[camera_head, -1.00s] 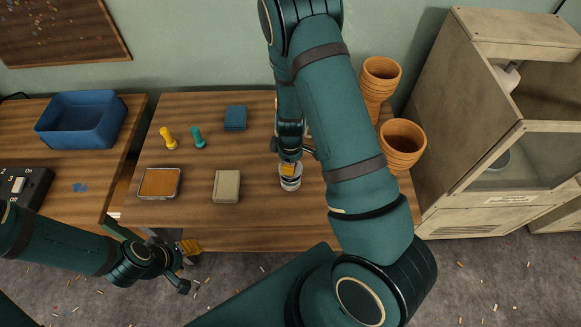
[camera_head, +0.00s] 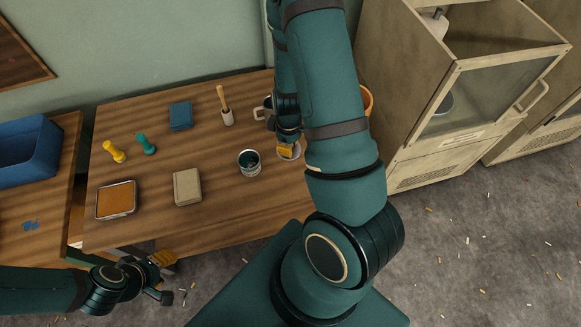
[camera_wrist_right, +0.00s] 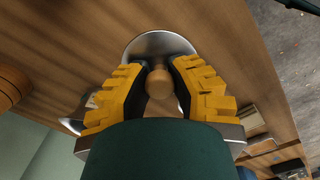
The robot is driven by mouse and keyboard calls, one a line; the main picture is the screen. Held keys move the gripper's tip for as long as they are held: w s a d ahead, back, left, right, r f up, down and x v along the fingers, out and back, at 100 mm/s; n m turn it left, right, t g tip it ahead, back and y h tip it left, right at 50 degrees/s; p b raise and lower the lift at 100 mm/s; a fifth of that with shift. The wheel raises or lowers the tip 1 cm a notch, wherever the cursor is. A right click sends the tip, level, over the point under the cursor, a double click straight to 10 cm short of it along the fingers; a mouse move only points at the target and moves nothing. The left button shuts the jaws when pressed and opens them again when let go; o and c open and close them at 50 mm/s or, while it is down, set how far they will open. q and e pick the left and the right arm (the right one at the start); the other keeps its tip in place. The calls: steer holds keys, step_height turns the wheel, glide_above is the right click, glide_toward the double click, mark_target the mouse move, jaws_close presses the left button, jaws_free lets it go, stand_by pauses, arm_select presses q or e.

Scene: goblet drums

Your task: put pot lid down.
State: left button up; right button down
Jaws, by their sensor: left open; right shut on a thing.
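The pot lid (camera_head: 289,155) is a pale metal disc with a round wooden knob, partly hidden by my right gripper (camera_head: 285,147). In the right wrist view the lid (camera_wrist_right: 158,43) lies beyond the yellow fingers of that gripper (camera_wrist_right: 160,78), which are shut on its knob (camera_wrist_right: 160,84). The lid is at or just above the table; I cannot tell if it touches. The open pot (camera_head: 249,158), a small can with a dark teal inside, stands left of the lid. My left gripper (camera_head: 163,277) is open and empty by the table's front edge.
On the table (camera_head: 225,205) are a tan box (camera_head: 187,187), an orange-filled tray (camera_head: 116,200), yellow (camera_head: 114,152) and teal (camera_head: 146,144) pieces, a blue box (camera_head: 181,116) and a handled tool (camera_head: 225,105). A cabinet (camera_head: 440,110) stands right. The front right tabletop is bare.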

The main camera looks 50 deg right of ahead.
steer(key=shift+s+d+f, duration=0.2)
steer(key=shift+s+f, duration=0.05)
steer(key=shift+f, duration=0.15)
steer(key=b, duration=0.2)
glide_above(291, 167)
step_height(291, 167, down, 5)
steer(key=shift+f, duration=0.15)
steer(key=shift+f+b, duration=0.45)
steer(key=shift+f, duration=1.7)
steer(key=shift+r, duration=0.1)
steer(key=shift+f, duration=0.25)
steer(key=c, duration=0.9)
jaws_free()
